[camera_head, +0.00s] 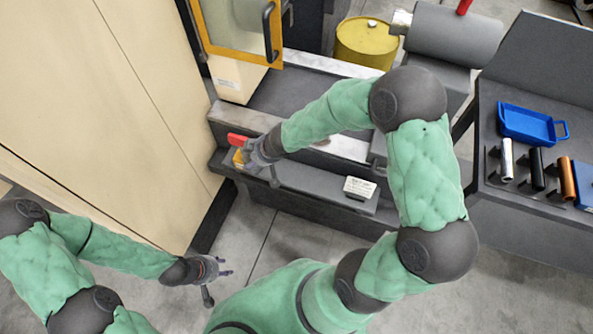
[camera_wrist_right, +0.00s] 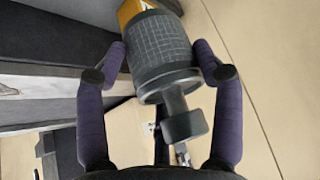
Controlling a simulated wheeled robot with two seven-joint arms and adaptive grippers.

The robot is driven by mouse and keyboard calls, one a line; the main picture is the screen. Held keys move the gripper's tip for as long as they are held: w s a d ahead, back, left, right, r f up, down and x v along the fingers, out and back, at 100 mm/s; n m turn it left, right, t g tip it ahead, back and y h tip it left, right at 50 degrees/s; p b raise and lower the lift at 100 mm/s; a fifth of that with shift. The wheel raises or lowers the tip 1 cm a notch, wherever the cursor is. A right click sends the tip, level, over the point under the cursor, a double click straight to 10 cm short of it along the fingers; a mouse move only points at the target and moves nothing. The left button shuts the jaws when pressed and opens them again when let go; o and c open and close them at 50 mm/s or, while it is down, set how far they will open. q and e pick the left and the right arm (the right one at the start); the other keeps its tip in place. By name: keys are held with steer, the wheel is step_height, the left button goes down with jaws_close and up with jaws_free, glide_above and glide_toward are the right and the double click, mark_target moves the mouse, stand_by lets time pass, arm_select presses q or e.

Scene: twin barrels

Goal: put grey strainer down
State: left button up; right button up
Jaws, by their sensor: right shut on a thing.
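The grey strainer (camera_wrist_right: 160,48), a dark cylinder with a mesh wall and a stubby handle end, fills the upper middle of the right wrist view. My right gripper (camera_wrist_right: 161,60) is shut on it, one finger on each side. In the head view my right gripper (camera_head: 257,158) is over the left end of a low grey ledge (camera_head: 310,183); the strainer is hard to tell from the gripper there. Whether the strainer touches the ledge cannot be told. My left gripper (camera_head: 218,274) is open and empty above the floor at lower left.
A red item (camera_head: 237,140) and a yellow item (camera_head: 238,159) are beside my right gripper. A white label block (camera_head: 359,188) is on the ledge. A beige panel (camera_head: 110,110) stands close on the left. A yellow drum (camera_head: 365,44) and a blue tray (camera_head: 530,123) are farther off.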

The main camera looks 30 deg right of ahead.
steer(key=s+d+f+b, duration=0.1)
steer(key=d+f, duration=0.2)
steer(key=d, duration=0.1)
steer(key=s+d+f+b, duration=0.1)
steer(key=d+f+b, duration=0.1)
steer(key=d+f, duration=0.1)
steer(key=s+d+f+b, duration=0.1)
steer(key=d+f, duration=0.2)
steer(key=d, duration=0.3)
steer(key=shift+s+f, duration=0.15)
steer(key=shift+s, duration=0.1)
steer(key=f+b, duration=0.3)
steer(key=shift+d+f, duration=0.3)
steer(key=o, duration=1.3)
steer(key=shift+o, duration=0.2)
